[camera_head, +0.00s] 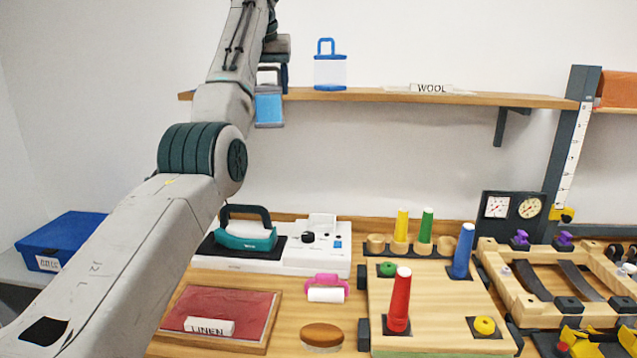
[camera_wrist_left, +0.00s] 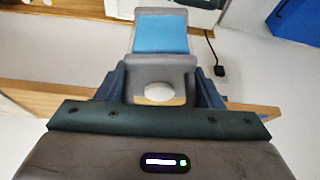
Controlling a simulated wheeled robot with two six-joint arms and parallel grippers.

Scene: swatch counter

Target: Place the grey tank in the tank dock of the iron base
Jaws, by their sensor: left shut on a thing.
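The grey tank (camera_head: 268,108), with a blue window panel, is in my left gripper (camera_head: 272,77) at the left end of the wall shelf. In the left wrist view the grey tank (camera_wrist_left: 160,62) sits between the two dark fingers of my left gripper (camera_wrist_left: 160,88), which is shut on it. The white iron base (camera_head: 285,262) stands on the counter below, with a teal iron (camera_head: 245,237) on its left part and a knob panel at its right. I cannot make out the tank dock clearly. My right gripper is not in view.
The wooden shelf (camera_head: 390,96) carries a blue-lidded tank (camera_head: 330,72) and a WOOL label (camera_head: 432,88). A pegboard with coloured cones (camera_head: 435,300), a pink roller (camera_head: 327,288), a brush (camera_head: 322,337) and a red LINEN pad (camera_head: 225,305) crowd the counter.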

